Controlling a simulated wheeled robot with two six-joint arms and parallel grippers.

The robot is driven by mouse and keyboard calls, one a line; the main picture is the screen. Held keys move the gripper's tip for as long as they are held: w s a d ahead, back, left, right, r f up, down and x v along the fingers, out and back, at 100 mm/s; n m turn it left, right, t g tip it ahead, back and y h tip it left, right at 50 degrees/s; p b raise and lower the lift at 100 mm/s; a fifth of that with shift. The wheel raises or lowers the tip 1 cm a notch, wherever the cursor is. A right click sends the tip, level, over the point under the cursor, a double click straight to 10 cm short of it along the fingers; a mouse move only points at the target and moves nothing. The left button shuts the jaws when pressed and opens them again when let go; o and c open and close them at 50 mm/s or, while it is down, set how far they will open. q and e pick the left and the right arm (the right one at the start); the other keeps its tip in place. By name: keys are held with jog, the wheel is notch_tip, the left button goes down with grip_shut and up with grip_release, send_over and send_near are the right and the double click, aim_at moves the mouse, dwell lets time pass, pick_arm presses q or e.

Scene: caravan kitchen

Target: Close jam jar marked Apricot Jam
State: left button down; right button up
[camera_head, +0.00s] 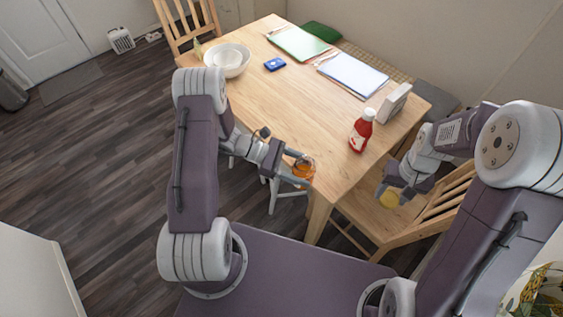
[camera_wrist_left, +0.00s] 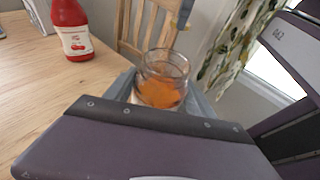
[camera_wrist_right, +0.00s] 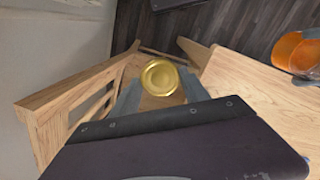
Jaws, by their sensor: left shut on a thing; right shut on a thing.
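My left gripper (camera_head: 296,174) is shut on a glass jar (camera_head: 303,167) with orange jam in it, at the table's near edge. In the left wrist view the jar (camera_wrist_left: 161,80) is open at the top, with no lid on it; its label cannot be read. My right gripper (camera_head: 392,191) is shut on a round gold lid (camera_head: 389,200), held beyond the table's right side above a wooden chair. In the right wrist view the lid (camera_wrist_right: 160,77) faces the camera. The jar also shows at that view's right edge (camera_wrist_right: 297,52). Lid and jar are well apart.
The wooden table (camera_head: 290,110) holds a red ketchup bottle (camera_head: 361,131), a white box (camera_head: 394,103), white bowls (camera_head: 228,60), a blue item (camera_head: 275,64) and papers (camera_head: 352,74). A wooden chair (camera_head: 420,216) stands below my right gripper. The table's middle is clear.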

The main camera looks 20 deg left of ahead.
aim_at(313, 172)
pick_arm(q)
jog(key=shift+w+d+f+m+g, duration=0.15)
jog(key=shift+d+m+g, duration=0.85)
jog(key=shift+d, duration=0.5)
pick_arm(e)
jog(key=shift+s, duration=0.1)
